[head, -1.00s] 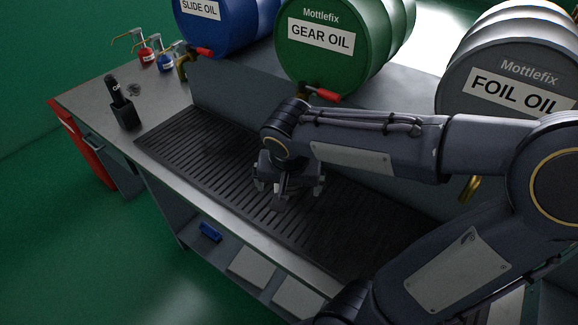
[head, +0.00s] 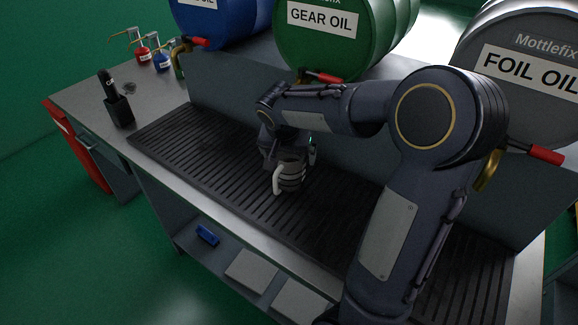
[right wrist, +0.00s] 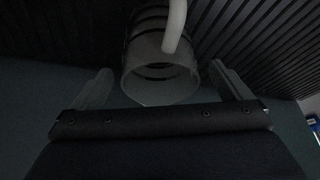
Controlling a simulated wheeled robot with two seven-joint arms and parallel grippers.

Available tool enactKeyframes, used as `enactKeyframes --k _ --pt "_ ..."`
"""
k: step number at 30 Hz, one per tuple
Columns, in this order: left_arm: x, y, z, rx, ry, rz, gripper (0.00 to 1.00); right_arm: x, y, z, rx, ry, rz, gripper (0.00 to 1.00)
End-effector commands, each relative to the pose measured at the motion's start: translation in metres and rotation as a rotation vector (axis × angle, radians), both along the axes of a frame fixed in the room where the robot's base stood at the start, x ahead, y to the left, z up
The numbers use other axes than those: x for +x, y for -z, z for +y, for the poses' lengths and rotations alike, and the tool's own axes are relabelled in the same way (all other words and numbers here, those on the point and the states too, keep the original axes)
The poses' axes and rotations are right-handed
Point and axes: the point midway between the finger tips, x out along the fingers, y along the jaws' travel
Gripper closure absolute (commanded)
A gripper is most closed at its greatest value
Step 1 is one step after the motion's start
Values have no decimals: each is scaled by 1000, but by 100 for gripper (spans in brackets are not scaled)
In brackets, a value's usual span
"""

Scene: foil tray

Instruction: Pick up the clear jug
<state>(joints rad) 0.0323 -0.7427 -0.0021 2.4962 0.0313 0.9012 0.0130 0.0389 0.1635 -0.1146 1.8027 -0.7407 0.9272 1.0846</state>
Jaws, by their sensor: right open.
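The clear jug (head: 291,176) stands upright on the black slatted drip tray (head: 205,165), below the green drum. Its pale handle (head: 278,180) faces toward the front left. In the right wrist view the jug (right wrist: 160,80) shows with its round rim toward the camera and its handle at the upper right. My right gripper (head: 290,156) is open at the jug. In the right wrist view its two fingers (right wrist: 160,88) stand on either side of the jug, with gaps visible. In the head view my right arm partly hides the gripper. My left gripper is out of view.
Drums labelled gear oil (head: 320,22) and foil oil (head: 535,65) lie behind the tray, with red-handled taps (head: 323,77) in front. A black holder (head: 119,110) and small pump bottles (head: 143,55) stand at the left. The tray's left part is clear.

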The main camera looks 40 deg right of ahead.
Motion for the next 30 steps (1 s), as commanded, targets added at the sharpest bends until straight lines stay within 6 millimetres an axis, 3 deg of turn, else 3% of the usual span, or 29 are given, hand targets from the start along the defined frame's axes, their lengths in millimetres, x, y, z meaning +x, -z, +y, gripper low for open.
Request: enactKeyframes --k 1,6,15,28,30 --pt "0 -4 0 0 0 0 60 5 -1 -8 -1 5 2 3" --pt "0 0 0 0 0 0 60 9 24 -12 0 0 3 3" --pt "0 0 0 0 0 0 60 10 28 -13 0 -1 0 3" --pt "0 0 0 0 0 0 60 10 28 -13 0 -1 0 57" --pt "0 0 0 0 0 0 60 10 27 -13 0 0 -1 58"
